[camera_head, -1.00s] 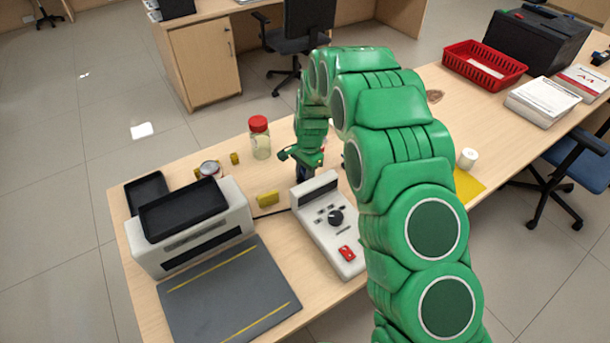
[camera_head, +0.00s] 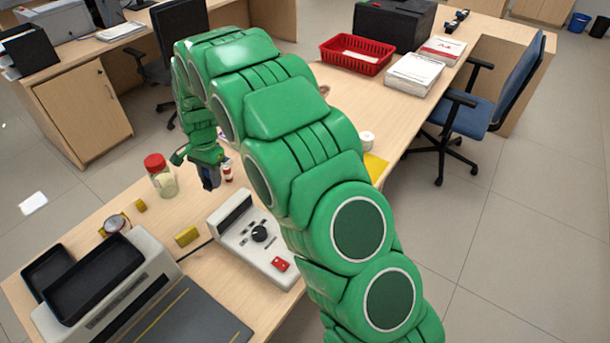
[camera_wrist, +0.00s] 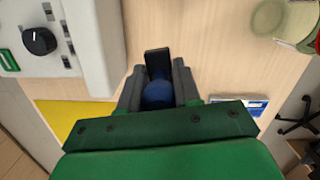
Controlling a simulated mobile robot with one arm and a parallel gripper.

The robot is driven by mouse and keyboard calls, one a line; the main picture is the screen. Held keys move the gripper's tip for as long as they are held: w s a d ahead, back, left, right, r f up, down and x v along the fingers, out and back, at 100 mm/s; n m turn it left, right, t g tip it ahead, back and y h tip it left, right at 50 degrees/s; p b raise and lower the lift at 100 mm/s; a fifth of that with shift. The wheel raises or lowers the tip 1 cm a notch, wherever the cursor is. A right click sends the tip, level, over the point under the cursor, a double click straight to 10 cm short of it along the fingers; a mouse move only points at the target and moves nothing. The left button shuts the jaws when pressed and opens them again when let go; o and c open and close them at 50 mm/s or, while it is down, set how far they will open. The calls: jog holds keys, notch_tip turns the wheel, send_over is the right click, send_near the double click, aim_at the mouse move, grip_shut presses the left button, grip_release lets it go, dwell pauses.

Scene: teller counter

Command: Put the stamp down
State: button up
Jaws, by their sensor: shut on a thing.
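My gripper (camera_head: 207,160) is shut on the stamp (camera_head: 210,178), a dark block with a round blue handle. In the wrist view the stamp's blue handle (camera_wrist: 158,95) sits between the two grey fingers (camera_wrist: 158,88), and its black end points away from my palm. In the head view the stamp hangs below my gripper, behind the white control box and right of the red-lidded jar. I cannot tell for sure whether its underside touches the wooden counter (camera_wrist: 190,45).
The control box (camera_head: 250,240) with a black knob stands close in front. The jar (camera_head: 161,178) stands to the left. A small red-and-white item (camera_head: 227,172) is just right of the stamp. A yellow sheet (camera_head: 377,168) and white roll (camera_head: 367,141) lie right, beyond my arm.

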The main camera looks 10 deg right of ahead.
notch_tip(320, 180, up, 8)
jog(key=shift+f, duration=0.1)
jog(key=d, duration=1.5)
jog(key=s+d+m, duration=0.1)
jog(key=s+d, duration=0.4)
jog(key=d, duration=0.7)
jog(key=s+d+m, duration=0.1)
jog(key=s+d, duration=0.4)
jog(key=d, duration=0.8)
jog(key=w+f, duration=0.4)
jog(key=w+d+f, duration=0.1)
jog(key=w+f, duration=0.3)
jog(key=f, duration=0.1)
jog(key=w+f, duration=0.4)
jog(key=shift+w+d+f, duration=0.15)
jog(key=shift+w+f, duration=0.05)
jog(key=shift+f, duration=0.1)
jog(key=shift+w+d+f, duration=0.1)
jog(key=shift+w+f, duration=0.5)
jog(key=shift+f, duration=1.7)
